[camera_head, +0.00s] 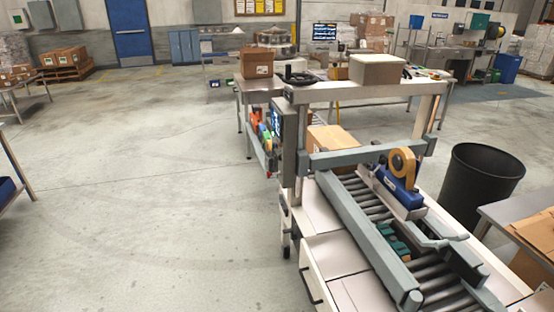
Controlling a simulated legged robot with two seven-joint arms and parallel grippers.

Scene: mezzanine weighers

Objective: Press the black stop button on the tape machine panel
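The tape machine (345,157) stands right of the middle, with a grey crossbar over a roller conveyor. A blue tape head with a roll of tan tape (403,163) sits on the conveyor. A narrow panel with a small lit display (276,122) is on the machine's left upright, seen nearly edge-on. I cannot make out a black stop button on it at this angle and size. Neither of my grippers is in view.
A black bin (475,185) stands right of the machine. A steel table with cardboard (540,232) is at the right edge. A holder with orange and green items (258,130) hangs left of the panel. The concrete floor (160,190) to the left is wide and clear.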

